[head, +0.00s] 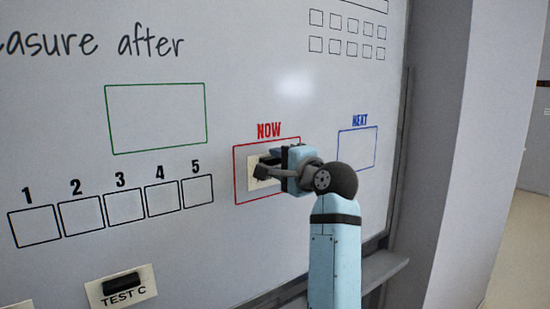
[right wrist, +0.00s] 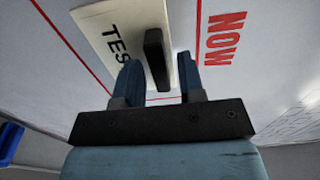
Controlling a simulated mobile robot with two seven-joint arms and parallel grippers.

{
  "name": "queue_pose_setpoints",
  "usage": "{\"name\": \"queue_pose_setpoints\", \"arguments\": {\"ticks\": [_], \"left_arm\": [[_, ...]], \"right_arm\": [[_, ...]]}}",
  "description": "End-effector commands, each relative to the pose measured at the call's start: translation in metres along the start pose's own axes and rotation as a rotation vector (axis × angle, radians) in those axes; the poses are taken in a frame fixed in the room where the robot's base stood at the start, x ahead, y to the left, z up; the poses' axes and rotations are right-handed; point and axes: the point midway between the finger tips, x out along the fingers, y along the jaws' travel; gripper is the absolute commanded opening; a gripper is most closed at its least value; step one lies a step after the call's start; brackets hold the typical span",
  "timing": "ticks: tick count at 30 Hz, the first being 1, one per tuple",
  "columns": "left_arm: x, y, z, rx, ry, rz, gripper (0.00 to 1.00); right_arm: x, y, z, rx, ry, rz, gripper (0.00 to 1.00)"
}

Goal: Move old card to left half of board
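A cream card (head: 253,178) with a black handle sits inside the red NOW box (head: 237,192) on the whiteboard (head: 240,60). In the right wrist view the card (right wrist: 95,22) shows the letters "TES"; the rest of its label is hidden. My right gripper (head: 268,162) is at this card and covers much of it in the head view. In the right wrist view its two fingers (right wrist: 159,78) stand on either side of the black handle (right wrist: 156,55), with a gap visible on both sides. My left gripper is not in view.
A TEST C card (head: 142,281) with a black handle is at the lower left, and part of another card (head: 18,305) shows beside it. The board also has a green box (head: 156,118), numbered squares (head: 123,207) and an empty blue NEXT box (head: 357,148). A ledge (head: 385,267) runs below.

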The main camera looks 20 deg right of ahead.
Motion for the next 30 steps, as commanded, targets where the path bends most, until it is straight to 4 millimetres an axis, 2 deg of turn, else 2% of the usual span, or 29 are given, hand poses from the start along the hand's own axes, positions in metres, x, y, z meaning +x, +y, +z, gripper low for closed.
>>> {"name": "queue_pose_setpoints", "arguments": {"ticks": [8,15,18,23,30], "left_arm": [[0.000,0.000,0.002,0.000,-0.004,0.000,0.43],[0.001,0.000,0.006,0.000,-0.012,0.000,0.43],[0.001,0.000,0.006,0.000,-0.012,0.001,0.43],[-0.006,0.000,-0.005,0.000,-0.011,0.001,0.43],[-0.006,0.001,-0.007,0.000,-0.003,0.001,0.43]], "right_arm": [[0.001,0.001,0.000,0.000,0.000,0.000,0.36],[0.001,0.001,0.000,0.000,0.000,0.000,0.09],[0.001,0.001,0.000,-0.001,0.000,0.000,0.00],[0.001,-0.003,0.000,0.000,0.000,0.002,0.00],[0.000,-0.001,0.000,-0.001,0.000,0.000,0.00]]}}
